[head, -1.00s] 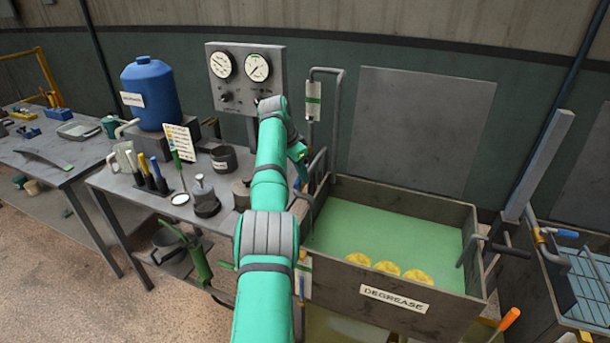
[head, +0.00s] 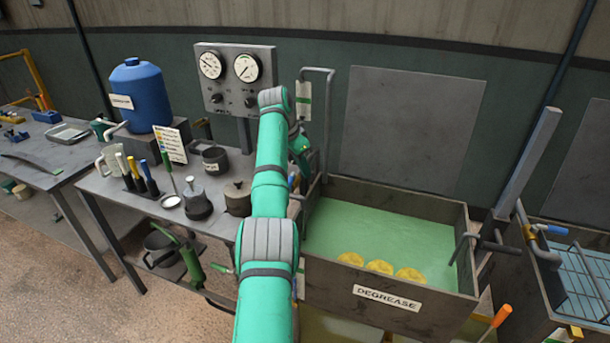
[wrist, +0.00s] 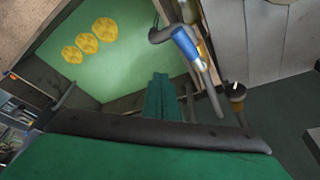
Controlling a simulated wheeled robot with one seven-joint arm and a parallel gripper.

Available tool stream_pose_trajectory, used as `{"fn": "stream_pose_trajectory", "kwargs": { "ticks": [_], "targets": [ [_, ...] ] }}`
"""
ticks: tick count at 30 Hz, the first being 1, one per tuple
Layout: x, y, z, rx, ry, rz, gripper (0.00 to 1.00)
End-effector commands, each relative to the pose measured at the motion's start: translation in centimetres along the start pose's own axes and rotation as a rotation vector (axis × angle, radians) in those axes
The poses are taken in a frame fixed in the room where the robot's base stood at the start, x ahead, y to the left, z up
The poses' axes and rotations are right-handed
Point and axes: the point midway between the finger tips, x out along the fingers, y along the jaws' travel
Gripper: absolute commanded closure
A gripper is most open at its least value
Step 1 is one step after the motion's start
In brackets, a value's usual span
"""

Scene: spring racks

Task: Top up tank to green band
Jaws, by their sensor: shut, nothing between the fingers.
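The open grey tank (head: 462,215), labelled DEGREASE, holds green liquid (head: 385,235) with several yellow round pieces (head: 380,267) near its front wall. The liquid (wrist: 120,70) also shows in the wrist view. I cannot make out a green level band on the tank. My gripper (wrist: 161,80) is shut and empty, above the tank's edge in the wrist view. A blue-handled valve (wrist: 185,43) on a pipe is just beyond it to the right, apart from the fingers. In the head view my arm partly hides the pipework at the tank's back left corner.
A bent grey pipe (head: 328,115) with a white and green tag (head: 304,100) rises behind the tank. The gauge panel (head: 235,80) stands left of it. The bench carries a blue drum (head: 142,95) and several pots. Another tank (head: 560,300) stands at right.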

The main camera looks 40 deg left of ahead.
Motion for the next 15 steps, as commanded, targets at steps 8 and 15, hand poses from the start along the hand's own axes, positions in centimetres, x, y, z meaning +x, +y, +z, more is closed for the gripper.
{"fn": "stream_pose_trajectory", "kwargs": {
  "ticks": [8,15],
  "targets": [
    [-3.8,-0.7,-0.7,0.005,-0.001,0.002,1.0],
    [-6.3,-1.3,-0.9,0.004,-0.002,0.004,1.0]
  ]
}}
